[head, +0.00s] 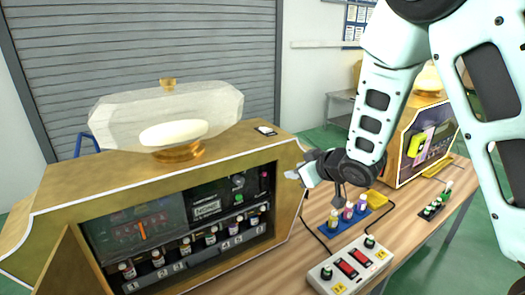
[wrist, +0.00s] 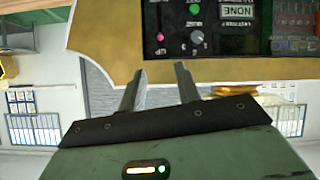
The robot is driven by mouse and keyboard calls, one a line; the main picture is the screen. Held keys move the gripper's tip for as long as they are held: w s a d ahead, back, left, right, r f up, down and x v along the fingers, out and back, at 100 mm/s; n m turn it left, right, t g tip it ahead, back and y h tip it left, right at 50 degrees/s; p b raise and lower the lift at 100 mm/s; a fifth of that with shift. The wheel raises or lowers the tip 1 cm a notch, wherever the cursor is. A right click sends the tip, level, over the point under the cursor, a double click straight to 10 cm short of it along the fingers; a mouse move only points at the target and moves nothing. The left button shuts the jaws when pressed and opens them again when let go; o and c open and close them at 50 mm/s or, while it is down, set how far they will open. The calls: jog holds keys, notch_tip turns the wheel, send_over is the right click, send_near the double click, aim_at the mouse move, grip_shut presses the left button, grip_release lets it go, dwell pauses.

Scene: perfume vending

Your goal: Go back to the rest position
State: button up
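My gripper (head: 297,175) is raised at the right edge of the gold vending machine (head: 50,205) in the head view, with my arm coming down from the upper right. In the wrist view the two fingers of my gripper (wrist: 158,82) stand apart with nothing between them. The machine's control panel (wrist: 215,30), with knobs and a small display, is just beyond the fingers, upside down in that view. I cannot tell whether the fingertips touch the machine.
Several small bottles (head: 173,252) stand inside the machine. A blue tray (head: 340,222) with bottles and a switch box (head: 348,265) are on the wooden table (head: 400,240) to the right. A second gold machine (head: 421,140) stands behind. A clear dome (head: 165,115) tops the near machine.

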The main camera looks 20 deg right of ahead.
jog(key=shift+a+f, duration=0.1)
jog(key=s+a+f+g+h+b, duration=0.1)
jog(key=s+a+g+b, duration=0.1)
jog(key=s, duration=0.9)
jog(key=s+a+f+n+g+h+b, duration=0.1)
jog(key=s+a+g, duration=0.4)
jog(key=s, duration=0.6)
jog(key=s+a+f+g+h+b, duration=0.1)
jog(key=s+a+f+g+b, duration=0.1)
jog(key=s, duration=1)
jog(key=shift+a+n+g+b, duration=0.4)
jog(key=shift+a+g+b, duration=0.5)
jog(key=shift+g, duration=0.2)
jog(key=shift+w, duration=0.1)
jog(key=shift+c, duration=0.3)
